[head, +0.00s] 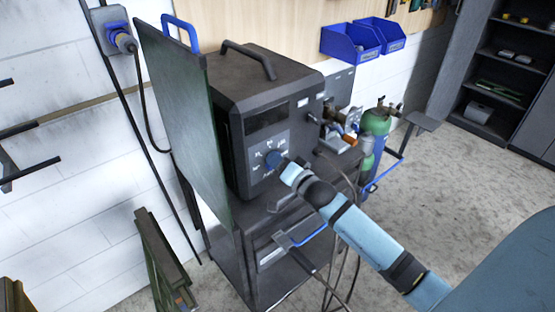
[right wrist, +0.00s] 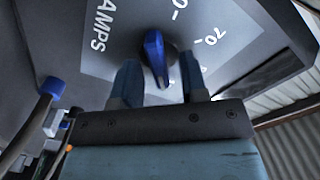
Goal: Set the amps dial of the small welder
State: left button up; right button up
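The small welder (head: 262,88) is a dark box with a top handle on a cart. Its front panel carries the amps dial, a blue knob (head: 273,158) on a dark hub with white numbers around it. In the right wrist view the blue knob (right wrist: 154,52) shows close up, beside the word AMPS and a 70 mark; I cannot tell its exact setting. My right gripper (head: 287,168) is at the panel by the dial. Its two fingers (right wrist: 160,80) are apart, on either side of the knob's near end, with gaps visible. My left gripper is out of view.
A dark upright panel (head: 185,110) with a blue handle stands along the welder's left side. A green gas cylinder (head: 376,124) and hoses are at the cart's right. Blue bins (head: 352,40) hang on the wall. Open floor (head: 455,170) lies to the right.

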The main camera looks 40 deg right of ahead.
jog(key=shift+w, duration=0.25)
grip_shut()
